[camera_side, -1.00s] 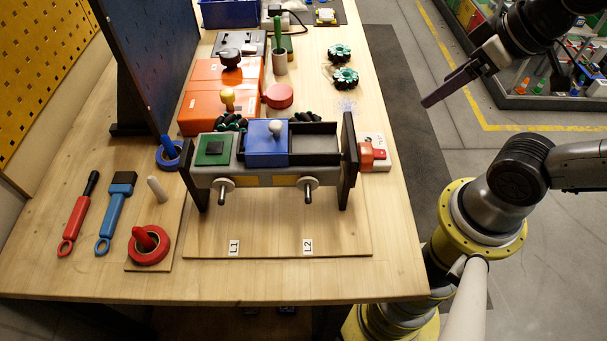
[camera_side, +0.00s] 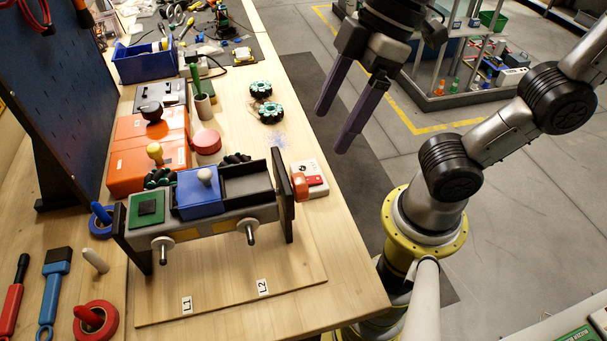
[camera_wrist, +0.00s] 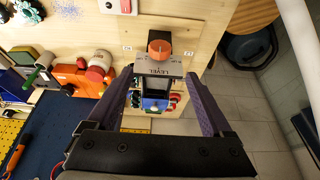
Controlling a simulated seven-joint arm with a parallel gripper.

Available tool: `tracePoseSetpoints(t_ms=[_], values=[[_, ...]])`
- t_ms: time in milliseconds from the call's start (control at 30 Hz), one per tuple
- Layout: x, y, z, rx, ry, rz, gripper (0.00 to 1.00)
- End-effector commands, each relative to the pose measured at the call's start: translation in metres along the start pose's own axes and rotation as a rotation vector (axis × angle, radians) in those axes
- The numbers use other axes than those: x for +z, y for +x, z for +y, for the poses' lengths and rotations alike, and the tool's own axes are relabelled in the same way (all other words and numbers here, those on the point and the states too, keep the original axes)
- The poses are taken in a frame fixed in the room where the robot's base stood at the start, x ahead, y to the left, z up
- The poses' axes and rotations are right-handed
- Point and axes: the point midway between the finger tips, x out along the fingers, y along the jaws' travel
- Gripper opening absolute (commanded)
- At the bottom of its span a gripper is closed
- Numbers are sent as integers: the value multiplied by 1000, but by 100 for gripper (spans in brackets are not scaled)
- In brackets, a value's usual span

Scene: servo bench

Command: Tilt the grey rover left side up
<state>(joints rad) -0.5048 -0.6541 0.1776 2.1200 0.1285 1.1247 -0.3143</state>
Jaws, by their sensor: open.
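The grey rover (camera_side: 205,222) sits level between two black upright end plates on a wooden board. A blue box (camera_side: 200,193) with a white knob, a green plate (camera_side: 147,208) and an open dark compartment (camera_side: 247,186) show on top. In the wrist view the rover (camera_wrist: 155,88) lies beyond the open fingers.
A white box with a red strip (camera_side: 311,176) stands beside the knob. Labels L1 and L2 (camera_side: 263,287) mark the clear front of the board.

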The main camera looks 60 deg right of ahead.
Motion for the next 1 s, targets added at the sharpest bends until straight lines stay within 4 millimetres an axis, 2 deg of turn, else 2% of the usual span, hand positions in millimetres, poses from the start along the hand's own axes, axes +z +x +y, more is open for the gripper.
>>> tracePoseSetpoints(t_ms=[300,500,700,1000], values=[[2,64,0,-2,-1,-7,85],[2,97,0,-1,1,-7,85],[1,116,0,0,2,-3,85],[1,119,0,1,2,0,85]])
